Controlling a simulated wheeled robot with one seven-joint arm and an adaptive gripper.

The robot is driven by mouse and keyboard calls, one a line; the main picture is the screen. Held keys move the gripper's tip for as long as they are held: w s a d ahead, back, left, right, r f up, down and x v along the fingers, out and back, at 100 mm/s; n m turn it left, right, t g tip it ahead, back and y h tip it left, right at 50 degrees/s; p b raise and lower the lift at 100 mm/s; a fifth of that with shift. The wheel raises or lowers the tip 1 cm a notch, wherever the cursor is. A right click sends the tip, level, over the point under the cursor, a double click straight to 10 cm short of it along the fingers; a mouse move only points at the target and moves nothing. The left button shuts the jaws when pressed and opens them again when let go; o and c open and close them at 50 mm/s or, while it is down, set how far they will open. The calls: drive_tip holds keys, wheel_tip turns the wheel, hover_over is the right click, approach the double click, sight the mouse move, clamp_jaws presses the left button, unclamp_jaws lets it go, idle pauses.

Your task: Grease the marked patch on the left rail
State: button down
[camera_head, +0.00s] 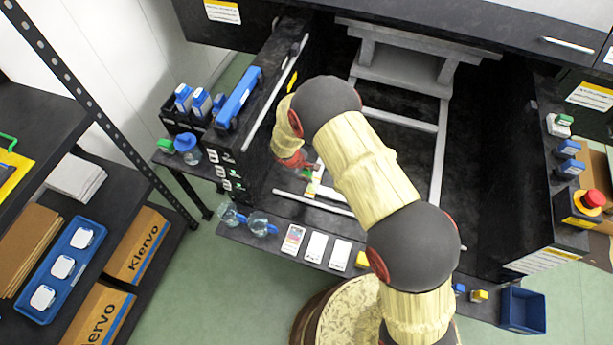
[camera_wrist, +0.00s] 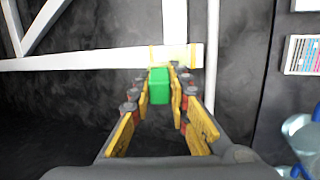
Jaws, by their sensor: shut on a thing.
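My gripper (camera_wrist: 166,85) is shut on a green block-like thing (camera_wrist: 158,88), held between its yellow, red-jointed fingers. What lies under or behind the green thing is hidden. The white left rail (camera_wrist: 95,60) runs across the wrist view just beyond the fingertips. The marked patch (camera_wrist: 176,56), pale with yellow edges, is on this rail, right at the fingertips. I cannot tell whether the held thing touches it. In the head view my gripper (camera_head: 310,172) is over the left side of the dark bay, close to the patch (camera_head: 318,189). My arm hides much of the rail.
A light front crossbar (camera_head: 325,205) lies close to my gripper. Beyond it, a dark ledge holds two clear cups (camera_head: 259,224) with blue parts and several cards (camera_head: 316,247). A dark side unit (camera_head: 262,110) stands left of my gripper with a blue thing (camera_head: 238,98) on top.

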sight(306, 171)
drive_tip(key=shift+r+p, duration=1.35)
drive_tip(key=shift+r, duration=1.05)
